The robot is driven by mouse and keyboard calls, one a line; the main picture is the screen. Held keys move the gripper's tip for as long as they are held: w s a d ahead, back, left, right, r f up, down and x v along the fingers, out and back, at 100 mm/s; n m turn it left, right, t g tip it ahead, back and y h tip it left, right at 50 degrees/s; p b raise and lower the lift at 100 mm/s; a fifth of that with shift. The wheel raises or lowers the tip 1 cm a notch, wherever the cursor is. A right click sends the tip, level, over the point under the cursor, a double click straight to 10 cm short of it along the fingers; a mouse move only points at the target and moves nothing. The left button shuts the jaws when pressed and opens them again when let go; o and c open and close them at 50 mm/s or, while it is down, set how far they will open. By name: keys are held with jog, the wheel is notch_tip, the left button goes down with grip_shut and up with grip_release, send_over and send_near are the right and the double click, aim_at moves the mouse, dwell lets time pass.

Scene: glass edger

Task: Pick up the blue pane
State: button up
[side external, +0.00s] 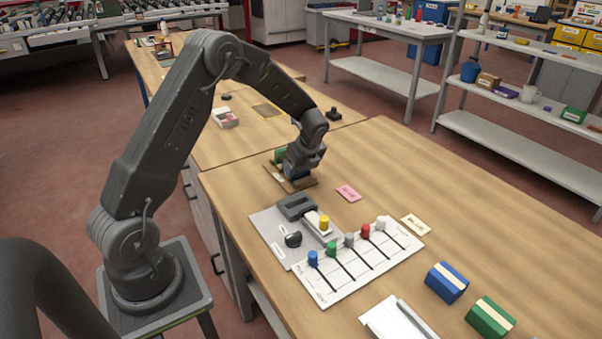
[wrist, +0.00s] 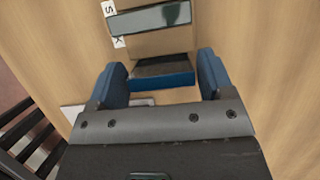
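In the wrist view, a blue strip with a dark top (wrist: 162,81), which looks like the blue pane, lies between my gripper's two blue-padded fingers. My gripper (wrist: 166,80) is open, its fingers wide apart, one at each end of the strip. I cannot tell whether they touch it. Farther up, a grey-green glassy piece (wrist: 150,20) lies across the brown holder (wrist: 160,46). In the side view, my gripper (side external: 298,173) points down over the brown holder (side external: 304,185) and hides most of it. A green piece (side external: 280,156) shows behind the gripper.
A pink card (side external: 348,193) lies right of the holder. Nearer stand a grey plate with a dark device (side external: 296,206) and a white board (side external: 330,290) with several coloured pegs. Blue (side external: 447,282) and green (side external: 490,317) blocks lie at the front right.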

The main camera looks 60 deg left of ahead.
jog(key=c, duration=0.7)
jog(key=shift+r, duration=0.1)
